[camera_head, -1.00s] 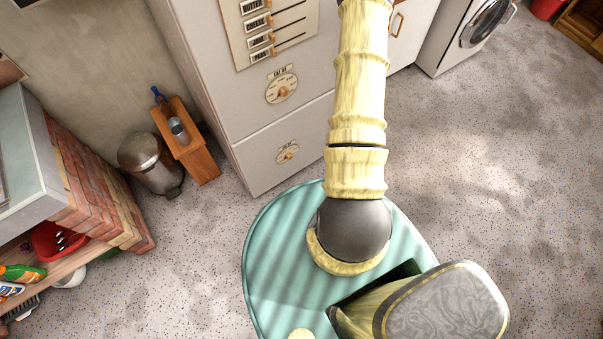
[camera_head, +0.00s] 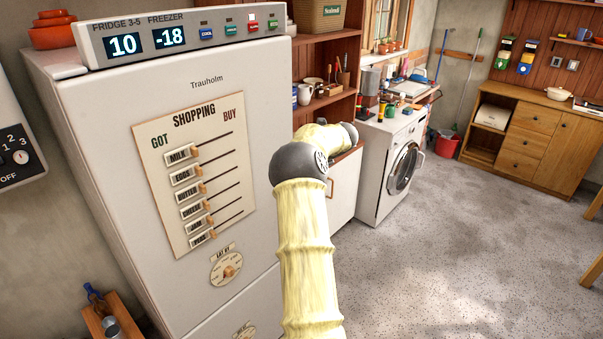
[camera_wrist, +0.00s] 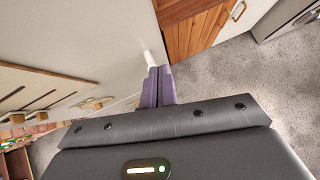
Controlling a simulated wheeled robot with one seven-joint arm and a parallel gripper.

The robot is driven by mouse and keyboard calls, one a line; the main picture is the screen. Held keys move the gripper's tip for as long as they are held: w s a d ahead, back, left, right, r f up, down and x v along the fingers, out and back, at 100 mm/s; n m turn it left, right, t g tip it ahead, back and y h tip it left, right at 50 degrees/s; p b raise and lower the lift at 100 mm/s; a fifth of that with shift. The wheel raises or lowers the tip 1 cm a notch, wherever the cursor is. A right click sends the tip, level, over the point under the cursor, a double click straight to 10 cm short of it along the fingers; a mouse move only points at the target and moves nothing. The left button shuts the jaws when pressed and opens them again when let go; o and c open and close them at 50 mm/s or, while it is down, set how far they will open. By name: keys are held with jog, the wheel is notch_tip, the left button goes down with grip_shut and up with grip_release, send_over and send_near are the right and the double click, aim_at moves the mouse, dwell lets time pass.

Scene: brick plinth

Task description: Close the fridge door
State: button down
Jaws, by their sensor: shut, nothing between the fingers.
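The white fridge door (camera_head: 225,105) faces me at the left in the head view, with a shopping board and a dial on it. No gap shows along its visible edges. Its pale front also fills the upper left of the wrist view (camera_wrist: 85,35). My gripper (camera_wrist: 156,80) shows there as two purple fingers pressed together, empty, close to the door's right edge. A white rod, perhaps a handle (camera_wrist: 149,58), lies just beyond the fingertips; I cannot tell if they touch. In the head view my gripper is hidden.
A wooden shelf unit (camera_head: 318,60) stands right of the fridge, then a washing machine (camera_head: 390,165). A small wooden stand (camera_head: 100,318) is at the lower left. The speckled floor (camera_head: 450,250) at the right is clear.

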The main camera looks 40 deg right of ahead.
jog(key=shift+d+b+v, duration=0.2)
jog(key=shift+v, duration=0.95)
jog(key=shift+d+b+v, duration=0.2)
jog(key=shift+d+v, duration=0.05)
jog(key=shift+v, duration=0.85)
jog(key=shift+s, duration=0.15)
